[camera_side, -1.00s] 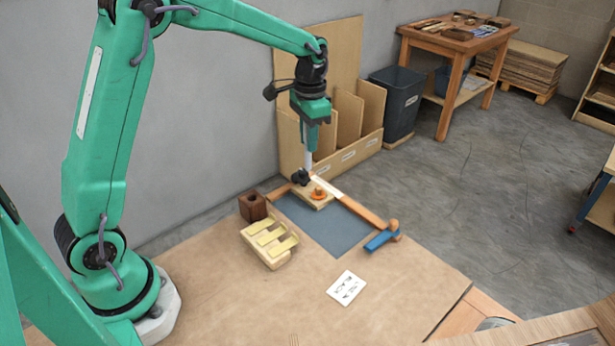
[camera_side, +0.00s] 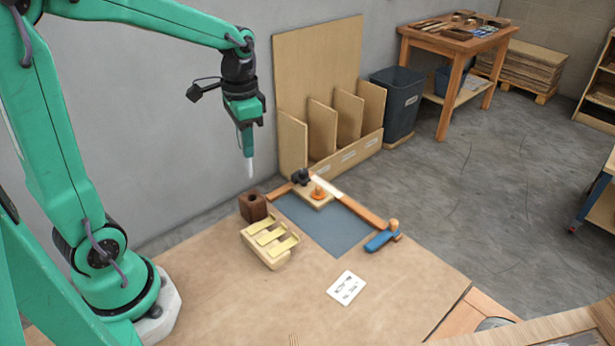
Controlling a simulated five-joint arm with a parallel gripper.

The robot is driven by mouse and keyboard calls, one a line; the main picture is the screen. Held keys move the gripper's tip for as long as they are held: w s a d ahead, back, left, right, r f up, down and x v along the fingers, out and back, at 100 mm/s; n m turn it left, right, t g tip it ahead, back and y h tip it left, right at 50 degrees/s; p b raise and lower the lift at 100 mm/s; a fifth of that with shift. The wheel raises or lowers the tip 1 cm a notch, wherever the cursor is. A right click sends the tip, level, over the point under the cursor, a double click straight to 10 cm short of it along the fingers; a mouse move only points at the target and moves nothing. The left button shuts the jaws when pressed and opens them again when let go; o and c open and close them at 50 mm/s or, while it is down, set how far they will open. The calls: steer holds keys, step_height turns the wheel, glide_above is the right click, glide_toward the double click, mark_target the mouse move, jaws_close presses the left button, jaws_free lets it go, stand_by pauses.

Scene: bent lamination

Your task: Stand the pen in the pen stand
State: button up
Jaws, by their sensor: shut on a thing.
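My gripper (camera_side: 247,150) hangs above and a little to the left of the pen stand, pointing down. It is shut on the pen (camera_side: 251,168), whose pale lower end shows below the fingers. The upper part of the pen is hidden by the gripper. The pen is nearly upright, and its tip is in the air, apart from the stand in the picture. The pen stand (camera_side: 252,208) is a dark brown wooden block with a hole in its top, at the back left of the work board.
A pale wooden block with yellow pieces (camera_side: 268,245) sits just in front of the stand. A blue mat (camera_side: 325,225) has a wooden fixture with an orange knob (camera_side: 318,194) and a blue-handled tool (camera_side: 381,240) around it. A white card (camera_side: 346,288) lies in front. A wooden rack (camera_side: 345,155) stands behind.

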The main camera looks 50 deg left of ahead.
mark_target(249, 175)
steer(key=shift+s+f, duration=0.1)
steer(key=shift+f, duration=0.1)
steer(key=shift+f, duration=1.8)
steer(key=shift+f, duration=3.5)
stand_by(2.1)
steer(key=o, duration=1)
steer(key=shift+c, duration=0.2)
